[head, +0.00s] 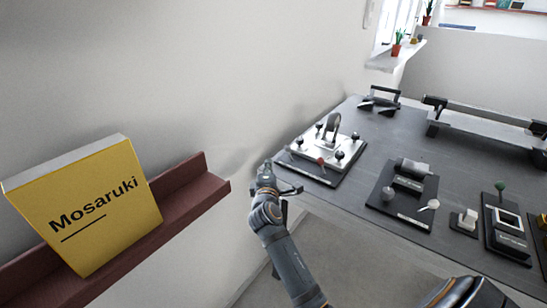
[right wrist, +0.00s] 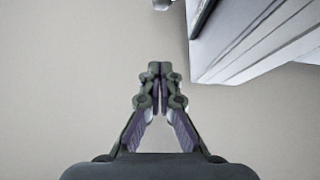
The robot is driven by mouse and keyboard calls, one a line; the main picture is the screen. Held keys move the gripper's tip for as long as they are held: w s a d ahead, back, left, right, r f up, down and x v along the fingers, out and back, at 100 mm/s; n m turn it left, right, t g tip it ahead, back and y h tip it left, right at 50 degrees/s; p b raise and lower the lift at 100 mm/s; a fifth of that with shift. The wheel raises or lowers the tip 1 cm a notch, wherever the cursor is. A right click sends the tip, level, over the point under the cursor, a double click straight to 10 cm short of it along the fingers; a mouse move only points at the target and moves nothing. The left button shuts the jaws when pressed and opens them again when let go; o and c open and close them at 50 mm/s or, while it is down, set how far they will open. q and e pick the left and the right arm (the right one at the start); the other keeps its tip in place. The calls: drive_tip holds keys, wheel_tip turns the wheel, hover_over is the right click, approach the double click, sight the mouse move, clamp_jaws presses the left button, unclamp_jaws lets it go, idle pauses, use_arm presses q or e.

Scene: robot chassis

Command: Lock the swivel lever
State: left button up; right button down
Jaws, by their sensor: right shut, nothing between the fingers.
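Several devices with levers and knobs are mounted on the dark table in the head view, and I cannot tell for sure which one is the swivel lever. The nearest is a dark panel with a silver plate (head: 296,150), bearing a grey upright handle (head: 332,128), a red knob (head: 321,161) and several black knobs. My right gripper (head: 266,168) is just left of this panel, apart from it, near the wall. In the right wrist view the fingers (right wrist: 160,74) are shut with nothing between them, above plain floor. My left gripper is not in view.
A dark red shelf (head: 190,205) with a yellow box (head: 90,200) is on the wall at left. Other panels hold a white-knobbed lever (head: 432,204) and a green knob (head: 499,186). The table edge (right wrist: 228,70) is at upper right in the wrist view.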

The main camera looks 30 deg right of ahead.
sight(289, 151)
drive_tip(key=b+x, duration=0.1)
drive_tip(key=x, duration=0.8)
drive_tip(key=shift+w+d+f, duration=0.1)
drive_tip(key=shift+w+d, duration=0.1)
drive_tip(key=shift+w, duration=0.05)
drive_tip(key=shift+w+d, duration=0.1)
drive_tip(key=shift+d, duration=0.35)
drive_tip(key=shift+s+d+p, duration=0.45)
drive_tip(key=shift+s+d, duration=0.3)
drive_tip(key=shift+s, duration=0.25)
drive_tip(key=shift+s+d+r, duration=0.15)
drive_tip(key=shift+s+r, duration=0.1)
drive_tip(key=shift+s, duration=0.05)
drive_tip(key=shift+s+f, duration=0.1)
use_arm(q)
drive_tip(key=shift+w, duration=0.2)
